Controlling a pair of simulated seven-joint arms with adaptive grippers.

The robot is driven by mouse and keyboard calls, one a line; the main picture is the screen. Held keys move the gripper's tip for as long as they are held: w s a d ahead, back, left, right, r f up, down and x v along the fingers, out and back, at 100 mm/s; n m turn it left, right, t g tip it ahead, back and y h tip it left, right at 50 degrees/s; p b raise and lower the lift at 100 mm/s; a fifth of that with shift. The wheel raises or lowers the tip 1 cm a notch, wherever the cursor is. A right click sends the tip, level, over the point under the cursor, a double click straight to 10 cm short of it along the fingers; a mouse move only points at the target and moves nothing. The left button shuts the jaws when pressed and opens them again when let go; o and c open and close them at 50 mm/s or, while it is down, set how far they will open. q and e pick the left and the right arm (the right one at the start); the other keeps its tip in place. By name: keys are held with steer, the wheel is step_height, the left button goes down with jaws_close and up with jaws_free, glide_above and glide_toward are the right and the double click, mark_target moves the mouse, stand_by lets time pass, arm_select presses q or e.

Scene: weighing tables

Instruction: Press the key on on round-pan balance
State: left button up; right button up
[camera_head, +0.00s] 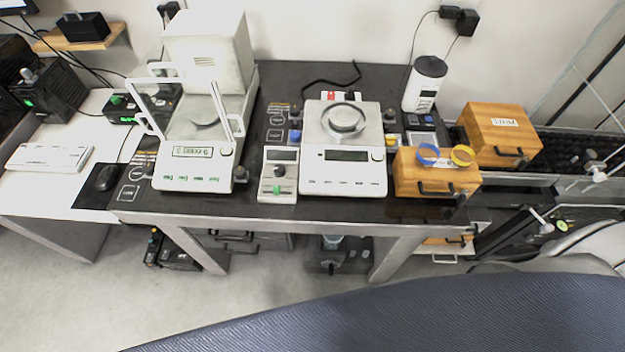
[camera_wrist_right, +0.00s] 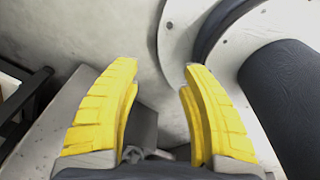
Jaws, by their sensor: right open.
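The round-pan balance (camera_head: 343,165) stands on the middle of the dark table in the head view. It is white, with a round metal pan (camera_head: 345,118) on top. Its display (camera_head: 347,156) is dark. A row of small keys (camera_head: 340,182) runs along its front edge, and their labels are too small to read. My right gripper (camera_wrist_right: 160,70) shows in the right wrist view with its two yellow fingers apart and nothing between them. The balance is not in that view. Neither gripper shows in the head view.
A balance with an open glass shield (camera_head: 195,150) stands left of it. Wooden boxes (camera_head: 437,172), tape rolls and a white bottle (camera_head: 425,84) stand at the right.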

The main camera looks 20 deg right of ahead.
steer(key=shift+o, duration=0.3)
jaws_close()
stand_by(1.1)
